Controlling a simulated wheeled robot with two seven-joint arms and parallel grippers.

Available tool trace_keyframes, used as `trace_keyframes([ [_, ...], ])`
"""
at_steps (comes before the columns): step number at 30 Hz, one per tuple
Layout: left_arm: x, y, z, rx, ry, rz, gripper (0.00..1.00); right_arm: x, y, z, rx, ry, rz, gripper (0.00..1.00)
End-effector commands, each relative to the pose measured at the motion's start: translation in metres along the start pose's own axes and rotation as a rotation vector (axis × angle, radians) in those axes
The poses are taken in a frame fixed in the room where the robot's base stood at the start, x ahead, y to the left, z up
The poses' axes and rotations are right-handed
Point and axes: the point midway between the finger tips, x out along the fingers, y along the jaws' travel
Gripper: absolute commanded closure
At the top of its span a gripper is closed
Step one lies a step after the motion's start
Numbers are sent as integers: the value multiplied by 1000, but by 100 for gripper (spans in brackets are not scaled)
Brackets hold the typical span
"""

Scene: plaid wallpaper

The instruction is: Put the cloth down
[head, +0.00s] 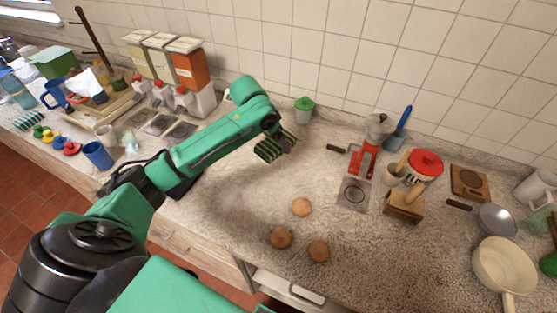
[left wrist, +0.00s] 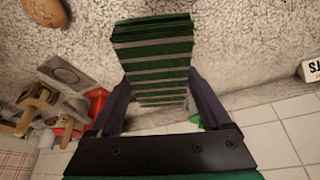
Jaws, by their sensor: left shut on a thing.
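The cloth (head: 269,150) is a folded, green-and-light striped piece held by my left gripper (head: 284,142) above the speckled countertop. In the left wrist view the cloth (left wrist: 153,55) stands between the two dark fingers of my left gripper (left wrist: 163,100), which is shut on it. The cloth looks stiff and block-like, and hides part of the counter behind it. From these views I cannot tell how high it is above the counter. My right gripper is in neither view.
The counter (head: 235,195) is clear below the cloth. Three round brown items, one of them here (head: 301,207), lie nearer the front edge.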

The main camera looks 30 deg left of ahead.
Motion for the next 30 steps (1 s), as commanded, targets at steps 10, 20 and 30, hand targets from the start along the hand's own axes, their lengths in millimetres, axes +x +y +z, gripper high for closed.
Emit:
trace_keyframes([
  [10,68,1,29,0,-2,2,63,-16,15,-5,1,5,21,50],
  [20,89,1,37,3,2,0,63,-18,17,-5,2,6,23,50],
  [30,96,2,40,2,-1,3,0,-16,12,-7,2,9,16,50],
])
